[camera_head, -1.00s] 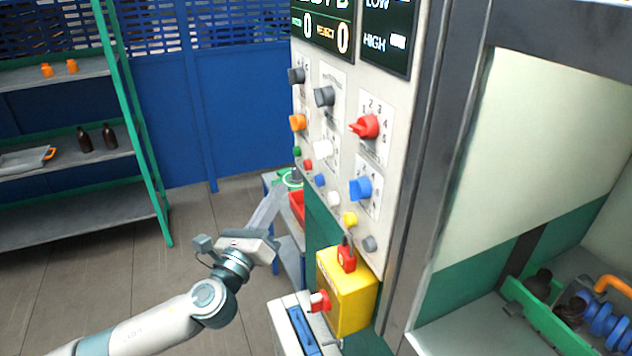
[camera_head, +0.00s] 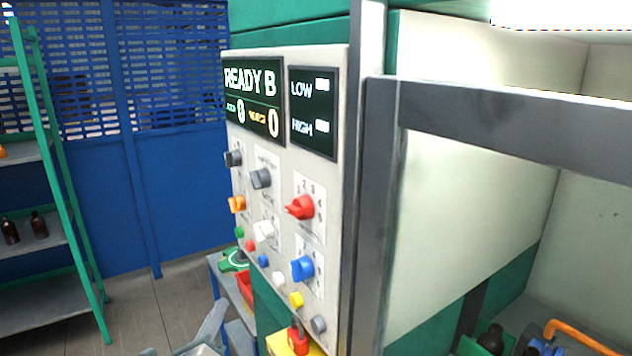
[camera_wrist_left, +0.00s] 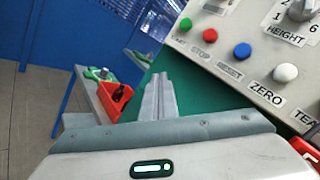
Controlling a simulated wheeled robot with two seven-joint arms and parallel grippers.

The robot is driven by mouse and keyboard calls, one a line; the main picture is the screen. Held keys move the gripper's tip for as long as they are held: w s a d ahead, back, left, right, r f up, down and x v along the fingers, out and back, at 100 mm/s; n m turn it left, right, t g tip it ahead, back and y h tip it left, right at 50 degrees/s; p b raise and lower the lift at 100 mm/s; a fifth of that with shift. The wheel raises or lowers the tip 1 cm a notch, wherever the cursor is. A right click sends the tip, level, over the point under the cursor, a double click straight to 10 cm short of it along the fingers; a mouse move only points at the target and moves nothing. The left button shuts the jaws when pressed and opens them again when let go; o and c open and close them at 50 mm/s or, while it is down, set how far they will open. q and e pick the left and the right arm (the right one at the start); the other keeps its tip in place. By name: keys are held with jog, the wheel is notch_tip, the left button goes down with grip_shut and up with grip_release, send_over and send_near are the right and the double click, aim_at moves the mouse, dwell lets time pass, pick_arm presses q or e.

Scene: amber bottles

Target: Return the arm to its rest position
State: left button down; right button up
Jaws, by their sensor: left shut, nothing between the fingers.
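My left gripper (camera_head: 216,318) shows at the bottom edge of the head view, to the left of the control panel (camera_head: 336,235). Most of its arm is below the picture. In the left wrist view the two fingers (camera_wrist_left: 158,98) are together with nothing between them. They are in front of the green cabinet side, beside the panel's row of buttons, and I see no contact with them. My right gripper is in neither view.
The panel's screen (camera_head: 252,95) reads "READY B". A yellow box (camera_head: 282,345) with a red switch sits below the panel. A red bin (camera_wrist_left: 113,97) stands on a side table. A green shelf (camera_head: 75,215) holds brown bottles (camera_head: 39,225) at left.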

pick_arm(q)
jog(key=s+a+f+n+g+y+b, duration=0.1)
jog(key=a+f+n+g, duration=0.25)
jog(key=f, duration=0.95)
jog(key=a+f+n+g+y, duration=0.2)
jog(key=f+n, duration=0.2)
jog(key=f, duration=1)
jog(key=s+a+f+n+g, duration=0.1)
jog(key=s+f+n, duration=0.1)
jog(key=s+f, duration=0.35)
jog(key=s+a+f+n+g+b, duration=0.1)
jog(key=s+f+n+g, duration=0.15)
jog(key=f, duration=0.65)
jog(key=s+a+f+n+g, duration=0.1)
jog(key=s+f+n, duration=0.1)
jog(key=s+f, duration=0.45)
jog(key=s+d+f+n+g+b, duration=0.1)
jog(key=s+f+n+g, duration=0.3)
jog(key=s+f, duration=0.95)
jog(key=s+d+f+n+g, duration=0.15)
jog(key=s+f+n, duration=0.35)
jog(key=s+f, duration=0.85)
jog(key=s+d+n+g, duration=0.2)
jog(key=s+d+n, duration=0.1)
jog(key=s, duration=1.5)
jog(key=shift+s+n+b, duration=0.4)
jog(key=shift+n+b, duration=0.05)
jog(key=shift+n, duration=0.05)
jog(key=shift+r+g, duration=0.1)
jog(key=shift+g, duration=0.15)
